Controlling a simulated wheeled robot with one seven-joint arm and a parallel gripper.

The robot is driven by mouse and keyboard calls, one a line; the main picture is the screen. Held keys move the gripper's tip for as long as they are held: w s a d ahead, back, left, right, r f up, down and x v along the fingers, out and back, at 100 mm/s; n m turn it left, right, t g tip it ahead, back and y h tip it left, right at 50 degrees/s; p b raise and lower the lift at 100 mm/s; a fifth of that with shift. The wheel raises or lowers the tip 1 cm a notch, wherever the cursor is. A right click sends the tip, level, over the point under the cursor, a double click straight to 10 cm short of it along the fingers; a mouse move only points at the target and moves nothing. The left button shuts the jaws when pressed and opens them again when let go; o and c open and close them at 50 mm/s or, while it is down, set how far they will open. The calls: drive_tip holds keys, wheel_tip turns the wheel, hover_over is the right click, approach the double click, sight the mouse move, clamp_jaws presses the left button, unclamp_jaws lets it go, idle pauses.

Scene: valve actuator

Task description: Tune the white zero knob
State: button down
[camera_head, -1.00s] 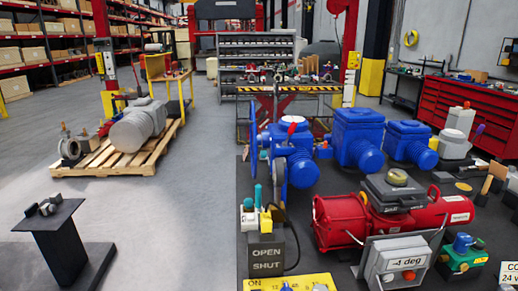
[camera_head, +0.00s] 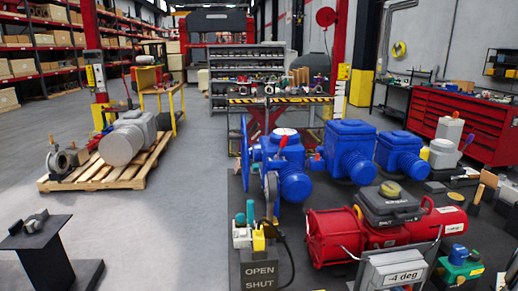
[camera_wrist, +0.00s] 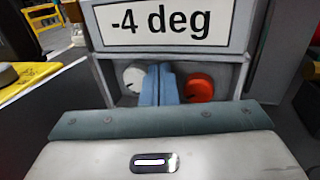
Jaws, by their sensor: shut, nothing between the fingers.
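The grey box with the "-4 deg" display (camera_head: 403,277) is at the bottom edge of the head view, its lower part cut off. In the wrist view the display (camera_wrist: 160,22) sits above a recessed panel. The white zero knob (camera_wrist: 134,78) is at the left of that panel, partly hidden by my fingers. An orange-red knob (camera_wrist: 199,87) is at the right. My gripper (camera_wrist: 158,84) is shut and empty, its blue-grey fingers in front of the panel between the two knobs, closer to the white one. I cannot tell whether they touch it.
A red actuator (camera_head: 340,235) with a dark top box (camera_head: 388,203) stands behind the display box. A green device (camera_head: 460,266) is to its right. An OPEN/SHUT box (camera_head: 261,275) is to its left.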

drive_tip(key=shift+a+f, duration=0.1)
drive_tip(key=shift+a, duration=0.15)
idle(0.5)
drive_tip(key=shift+d+f+b, duration=0.1)
drive_tip(key=shift+f+b, duration=0.65)
drive_tip(key=shift+b, duration=0.45)
drive_tip(key=shift+d, duration=0.45)
drive_tip(key=v, duration=0.3)
drive_tip(key=a+v, duration=0.1)
drive_tip(key=v, duration=0.1)
drive_tip(key=shift+s, duration=0.6)
drive_tip(key=shift+a, duration=0.1)
